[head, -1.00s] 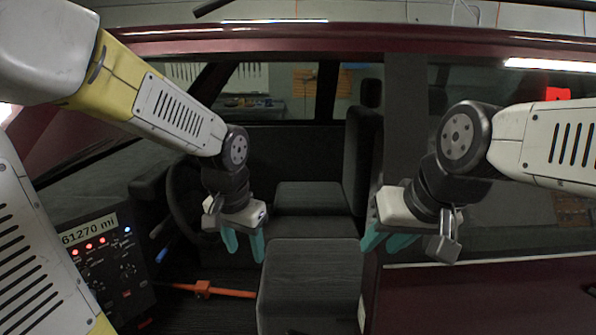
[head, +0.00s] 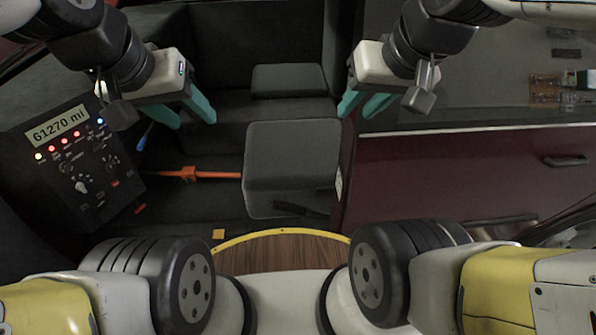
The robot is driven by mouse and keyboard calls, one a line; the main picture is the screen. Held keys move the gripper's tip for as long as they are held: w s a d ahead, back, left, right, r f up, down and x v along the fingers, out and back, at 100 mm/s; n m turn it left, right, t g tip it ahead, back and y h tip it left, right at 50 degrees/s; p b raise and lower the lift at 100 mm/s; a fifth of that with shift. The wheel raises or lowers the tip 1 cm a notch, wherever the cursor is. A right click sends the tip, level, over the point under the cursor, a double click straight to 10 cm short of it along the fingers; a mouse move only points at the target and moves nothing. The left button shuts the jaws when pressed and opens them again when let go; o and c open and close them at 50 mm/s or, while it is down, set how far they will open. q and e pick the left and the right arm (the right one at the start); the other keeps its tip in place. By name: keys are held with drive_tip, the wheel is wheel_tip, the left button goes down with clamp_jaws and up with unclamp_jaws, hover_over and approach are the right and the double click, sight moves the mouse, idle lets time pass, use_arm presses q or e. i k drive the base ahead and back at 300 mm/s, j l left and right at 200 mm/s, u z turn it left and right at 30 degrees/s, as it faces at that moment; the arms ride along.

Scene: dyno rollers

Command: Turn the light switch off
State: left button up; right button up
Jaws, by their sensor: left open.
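A dark control panel (head: 118,191) stands at the left of the head view, with a lit "61270 mi" display (head: 57,126), a row of small lights and several knobs. A pale knob (head: 82,185) is at its lower left. I cannot tell for certain which control is the light switch. My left gripper (head: 187,117) is open and empty, up and to the right of the panel and apart from it. My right gripper (head: 362,107) looks open and empty, far right of the panel near the door side.
A dark seat (head: 291,160) lies between the grippers, with another seat (head: 288,81) behind it. An orange bar (head: 212,174) runs between panel and seat. A blue-tipped lever (head: 146,136) is beside the panel. The maroon door (head: 440,180) is at the right.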

sight(98, 147)
drive_tip(key=j+u, duration=0.1)
drive_tip(key=u, duration=0.4)
drive_tip(key=i+u, duration=0.15)
drive_tip(key=u, duration=0.35)
drive_tip(key=i+j+u, duration=0.1)
drive_tip(key=u, duration=0.4)
